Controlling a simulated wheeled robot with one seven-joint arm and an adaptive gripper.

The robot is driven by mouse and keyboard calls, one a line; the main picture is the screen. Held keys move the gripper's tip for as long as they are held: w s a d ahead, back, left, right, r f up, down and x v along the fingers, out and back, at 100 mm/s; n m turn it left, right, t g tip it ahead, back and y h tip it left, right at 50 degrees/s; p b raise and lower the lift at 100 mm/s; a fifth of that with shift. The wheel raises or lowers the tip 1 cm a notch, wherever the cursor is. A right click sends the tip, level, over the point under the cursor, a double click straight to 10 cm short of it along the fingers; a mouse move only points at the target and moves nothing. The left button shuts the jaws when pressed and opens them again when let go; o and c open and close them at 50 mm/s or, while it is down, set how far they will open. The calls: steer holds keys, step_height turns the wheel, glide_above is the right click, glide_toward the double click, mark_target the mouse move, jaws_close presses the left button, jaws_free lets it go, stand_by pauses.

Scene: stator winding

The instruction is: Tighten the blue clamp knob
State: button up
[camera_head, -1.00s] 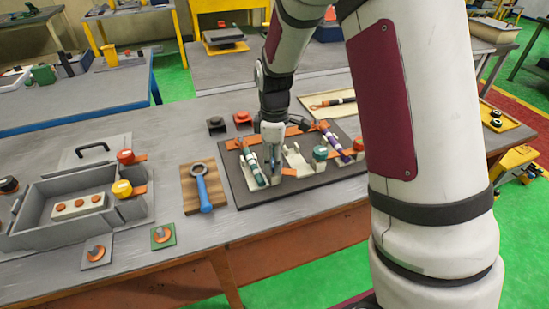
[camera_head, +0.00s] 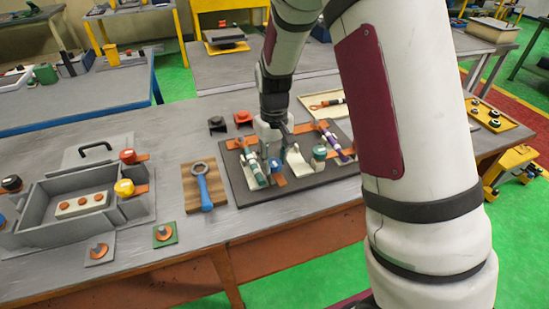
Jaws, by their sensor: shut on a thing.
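The blue clamp knob (camera_head: 274,166) is on an orange strip (camera_head: 278,181) at the dark fixture board (camera_head: 300,190), between a green-and-white rod (camera_head: 256,171) and a cream bracket (camera_head: 298,163). My gripper (camera_head: 273,157) points down over this knob and is shut on it. The fingers cover the knob's upper part, so their exact contact is hard to see. A teal-green knob (camera_head: 320,153) and a purple-and-white rod (camera_head: 337,146) are on the board further right.
A wrench (camera_head: 202,188) lies on a wooden block left of the board. A grey open box (camera_head: 40,238) with red and yellow knobs beside it is further left. Black (camera_head: 217,124) and red (camera_head: 243,118) pieces stand behind.

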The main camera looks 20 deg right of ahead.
steer(key=m, duration=0.4)
steer(key=shift+w+a+r+m+p, duration=0.15)
steer(key=shift+r+m+p, duration=0.05)
steer(key=shift+m+p, duration=0.15)
steer(key=m, duration=0.4)
steer(key=shift+m+p, duration=0.25)
steer(key=shift+p, duration=0.15)
steer(key=m+p, duration=0.1)
steer(key=m, duration=0.3)
steer(key=shift+m, duration=0.3)
steer(key=shift+w+m+p, duration=0.1)
steer(key=shift+m+p, duration=0.3)
steer(key=shift+m, duration=1.9)
steer(key=shift+d, duration=0.2)
steer(key=o, duration=1.2)
steer(key=shift+f, duration=0.1)
